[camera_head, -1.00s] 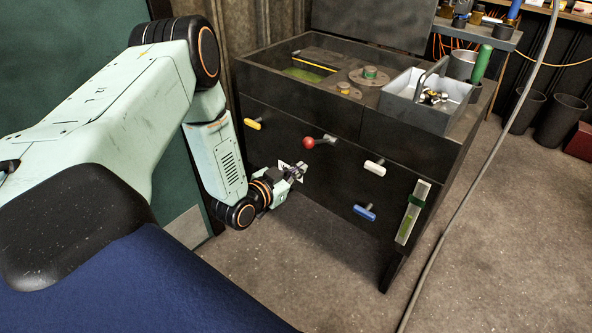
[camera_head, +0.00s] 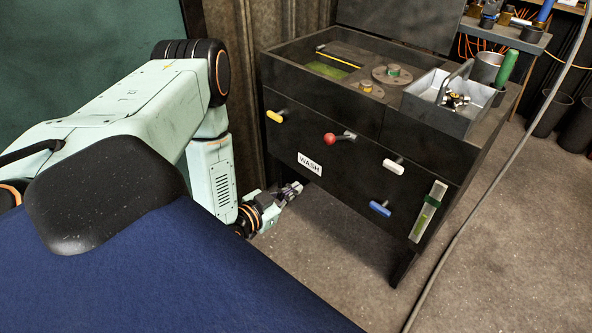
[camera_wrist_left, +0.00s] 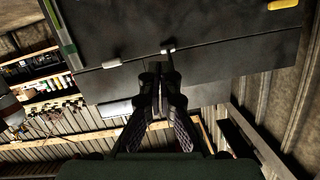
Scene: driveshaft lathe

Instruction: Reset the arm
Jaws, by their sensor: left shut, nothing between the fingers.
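My left arm comes in from the left in the head view, and its gripper (camera_head: 293,188) is near the lower left of the dark wash cabinet (camera_head: 350,185). The gripper is shut and holds nothing. It is just below and left of the white WASH label (camera_head: 310,164); I cannot tell whether it touches the cabinet. In the left wrist view the two dark fingers (camera_wrist_left: 159,90) are close together in front of the cabinet. My right gripper is not in view.
The cabinet front carries a yellow handle (camera_head: 276,117), a red-knobbed lever (camera_head: 330,139), a white handle (camera_head: 393,166), a blue handle (camera_head: 380,209) and a green-filled gauge (camera_head: 428,212). A grey tray (camera_head: 436,117) sits on top. A cable (camera_head: 480,200) hangs at the right.

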